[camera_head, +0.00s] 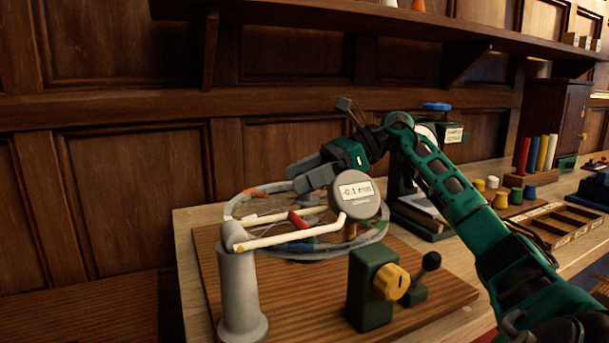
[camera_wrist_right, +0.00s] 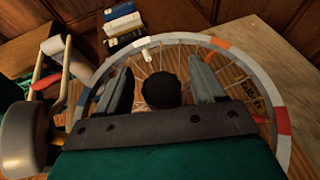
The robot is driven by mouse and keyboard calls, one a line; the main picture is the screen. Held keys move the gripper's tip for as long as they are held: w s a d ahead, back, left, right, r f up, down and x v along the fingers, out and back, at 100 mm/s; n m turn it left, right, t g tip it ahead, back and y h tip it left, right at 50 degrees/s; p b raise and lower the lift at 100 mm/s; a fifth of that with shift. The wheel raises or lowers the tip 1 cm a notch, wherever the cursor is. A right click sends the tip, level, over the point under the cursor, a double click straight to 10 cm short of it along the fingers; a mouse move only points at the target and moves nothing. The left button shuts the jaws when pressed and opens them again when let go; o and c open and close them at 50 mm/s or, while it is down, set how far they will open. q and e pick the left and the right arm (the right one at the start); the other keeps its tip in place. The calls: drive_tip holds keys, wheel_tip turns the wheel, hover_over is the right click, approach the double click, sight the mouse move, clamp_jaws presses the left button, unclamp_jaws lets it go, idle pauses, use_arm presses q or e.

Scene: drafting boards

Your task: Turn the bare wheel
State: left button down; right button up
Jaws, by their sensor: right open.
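The bare wheel (camera_head: 330,254) is a spoked rim with coloured marks, lying flat above a wooden board. In the right wrist view its rim (camera_wrist_right: 256,72) shows white, grey, orange, red and blue sections. My right gripper (camera_head: 303,176) is above the wheel, its fingers pointing left in the head view. In the right wrist view the gripper (camera_wrist_right: 163,82) is open, with a black round knob (camera_wrist_right: 160,90) showing between the fingers. I cannot tell whether the fingers touch the knob. My left gripper is not in view.
A dial gauge (camera_head: 355,196) reading -0.1 mm and cream arms on a grey post (camera_head: 239,285) stand over the near rim. A green block with a yellow knob (camera_head: 391,281) sits in front. Books (camera_wrist_right: 122,22), coloured cylinders and a wooden tray (camera_head: 560,224) lie farther off.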

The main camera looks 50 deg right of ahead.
use_arm(q)
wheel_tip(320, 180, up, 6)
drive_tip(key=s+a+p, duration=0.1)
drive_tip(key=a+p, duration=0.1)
drive_tip(key=p, duration=0.7)
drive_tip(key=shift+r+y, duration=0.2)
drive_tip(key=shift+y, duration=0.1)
use_arm(e)
wheel_tip(320, 180, up, 20)
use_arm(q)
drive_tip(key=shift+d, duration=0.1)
